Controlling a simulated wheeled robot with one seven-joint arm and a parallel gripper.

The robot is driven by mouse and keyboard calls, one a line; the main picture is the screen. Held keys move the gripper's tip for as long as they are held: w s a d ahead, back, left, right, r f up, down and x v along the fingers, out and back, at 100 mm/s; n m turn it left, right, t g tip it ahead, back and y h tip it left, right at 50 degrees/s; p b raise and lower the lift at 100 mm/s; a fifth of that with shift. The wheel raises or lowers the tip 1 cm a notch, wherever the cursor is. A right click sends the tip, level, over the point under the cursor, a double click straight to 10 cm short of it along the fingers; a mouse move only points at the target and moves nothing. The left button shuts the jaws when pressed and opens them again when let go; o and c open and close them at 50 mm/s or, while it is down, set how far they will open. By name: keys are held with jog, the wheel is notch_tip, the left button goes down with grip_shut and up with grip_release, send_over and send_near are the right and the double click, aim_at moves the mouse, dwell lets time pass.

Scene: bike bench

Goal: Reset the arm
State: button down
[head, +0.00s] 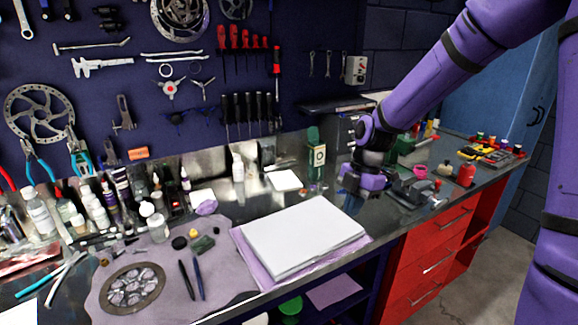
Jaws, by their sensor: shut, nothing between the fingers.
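My purple arm reaches in from the upper right of the head view. My gripper (364,180) is over the metal bench top (345,208), to the right of a green bottle (315,160) and just left of a dark grey vise-like tool (412,192). Its fingers look small and close together, with nothing seen between them. I cannot tell exactly how far above the bench it is.
A white pad (302,236) lies on a purple cloth in front of the gripper. Several bottles (95,208) crowd the bench's left. Red drawers (425,265) stand below its right end. Tools hang on the dark back wall. Small coloured items (490,152) sit at the far right.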

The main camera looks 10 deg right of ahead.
jog(key=s+d+r+m+t+h, duration=0.3)
jog(key=s+r+m+t, duration=0.3)
jog(key=s+r+m, duration=1.4)
jog(key=s+d+m, duration=0.1)
jog(key=s+m, duration=0.1)
jog(key=shift+s+d+r+m+t, duration=0.15)
jog(key=shift+s+r+m+t, duration=0.15)
jog(key=shift+s+m+t, duration=0.1)
